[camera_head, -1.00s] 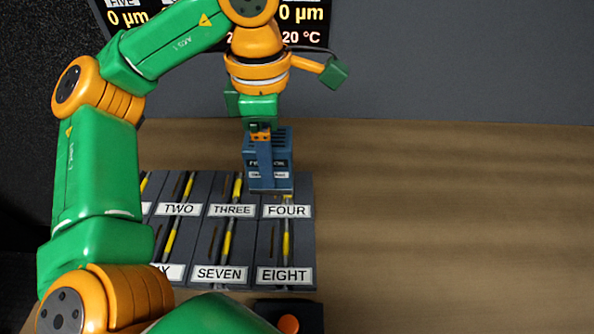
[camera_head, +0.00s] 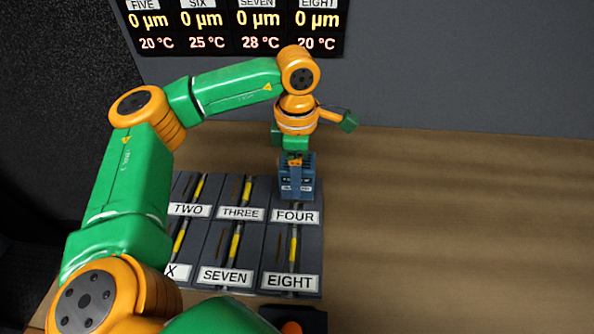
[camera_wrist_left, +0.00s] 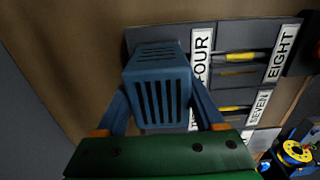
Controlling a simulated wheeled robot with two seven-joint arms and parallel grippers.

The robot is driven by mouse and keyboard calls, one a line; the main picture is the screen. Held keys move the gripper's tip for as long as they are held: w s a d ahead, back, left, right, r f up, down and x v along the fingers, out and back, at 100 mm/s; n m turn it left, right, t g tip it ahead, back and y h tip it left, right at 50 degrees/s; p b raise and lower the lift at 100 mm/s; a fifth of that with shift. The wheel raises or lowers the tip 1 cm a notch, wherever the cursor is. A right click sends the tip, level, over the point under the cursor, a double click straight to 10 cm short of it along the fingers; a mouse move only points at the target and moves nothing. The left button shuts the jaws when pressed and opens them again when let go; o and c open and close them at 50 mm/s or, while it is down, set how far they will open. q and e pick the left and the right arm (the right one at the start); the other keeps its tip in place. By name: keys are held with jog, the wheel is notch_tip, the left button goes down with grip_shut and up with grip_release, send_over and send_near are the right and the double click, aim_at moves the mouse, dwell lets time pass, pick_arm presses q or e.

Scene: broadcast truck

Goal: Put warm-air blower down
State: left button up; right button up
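The warm-air blower is a blue box with dark vent slots (camera_head: 297,182). In the head view it is upright at the far end of slot FOUR, just behind the FOUR label (camera_head: 295,216). My left gripper (camera_head: 295,164) is above it and closed on it. In the left wrist view the blower (camera_wrist_left: 160,88) sits between the two blue fingers, one along each side. I cannot tell whether its underside touches the dark slotted block (camera_head: 258,245). My right gripper is not in view.
The block has labelled slots with yellow bars, including SEVEN and EIGHT. A display (camera_head: 235,25) hangs behind. The wooden table (camera_head: 450,230) is clear to the right.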

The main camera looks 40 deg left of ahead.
pick_arm(q)
jog(key=o, duration=0.4)
jog(key=shift+o, duration=0.2)
notch_tip(320, 180, up, 10)
jog(key=shift+r+p, duration=0.1)
jog(key=shift+p, duration=0.35)
notch_tip(320, 180, up, 2)
jog(key=shift+r+p, duration=0.25)
jog(key=shift+p, duration=0.5)
jog(key=shift+f, duration=0.1)
